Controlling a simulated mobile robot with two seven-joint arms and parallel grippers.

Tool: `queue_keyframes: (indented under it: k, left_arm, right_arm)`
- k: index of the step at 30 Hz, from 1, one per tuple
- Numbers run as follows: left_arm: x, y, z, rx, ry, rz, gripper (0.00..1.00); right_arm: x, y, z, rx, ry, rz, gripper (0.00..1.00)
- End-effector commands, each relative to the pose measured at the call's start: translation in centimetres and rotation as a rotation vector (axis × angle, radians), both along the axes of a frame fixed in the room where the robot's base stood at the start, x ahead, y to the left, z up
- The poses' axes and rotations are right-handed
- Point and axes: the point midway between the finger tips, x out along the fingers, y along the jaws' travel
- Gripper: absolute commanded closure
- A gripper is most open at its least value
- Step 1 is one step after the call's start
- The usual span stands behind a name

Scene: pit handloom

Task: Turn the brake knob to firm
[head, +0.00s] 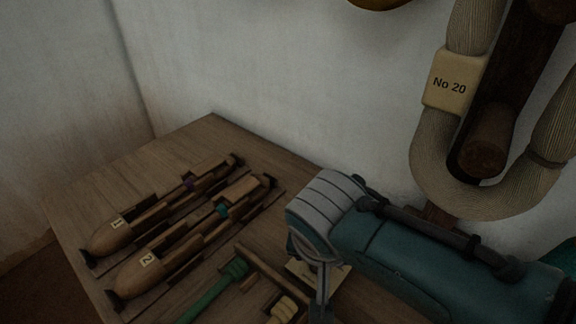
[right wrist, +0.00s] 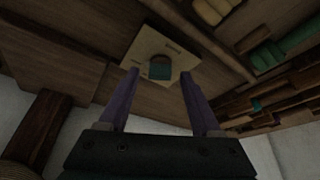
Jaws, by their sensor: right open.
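The brake knob (right wrist: 160,69) is a small dark teal knob on a pale square plate (right wrist: 150,48) with small markings that I cannot read. In the head view the plate (head: 338,275) shows partly behind my right arm, and the knob is hidden there. My right gripper (right wrist: 160,74) is open, its two purple fingers pointing at the plate. In the right wrist view the knob lies between the fingertips with gaps on both sides, and I see no contact. How far the fingertips are from the plate is hard to tell. My left gripper is not in view.
Two wooden shuttles, labelled 1 (head: 116,226) and 2 (head: 146,262), lie on the wooden table (head: 205,135) at left. A green-wrapped handle (head: 212,293) lies near the front. A thick cord loop tagged No 20 (head: 449,84) hangs on a wall peg at right.

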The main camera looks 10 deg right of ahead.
Motion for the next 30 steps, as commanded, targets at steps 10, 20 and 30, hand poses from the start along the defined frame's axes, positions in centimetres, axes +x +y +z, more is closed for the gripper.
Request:
queue_keyframes:
  k: [10, 20, 30]
  left_arm:
    - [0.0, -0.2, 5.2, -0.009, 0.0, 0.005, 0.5]
    - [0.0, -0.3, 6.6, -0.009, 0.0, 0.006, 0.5]
    - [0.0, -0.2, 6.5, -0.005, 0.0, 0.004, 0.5]
  right_arm:
    - [-2.2, 0.9, 6.4, 0.002, -0.001, 0.0, 0.35]
    - [-3.4, 1.4, 9.0, 0.0, 0.0, -0.001, 0.35]
    - [-3.4, 1.4, 9.0, -0.001, 0.0, 0.0, 0.35]
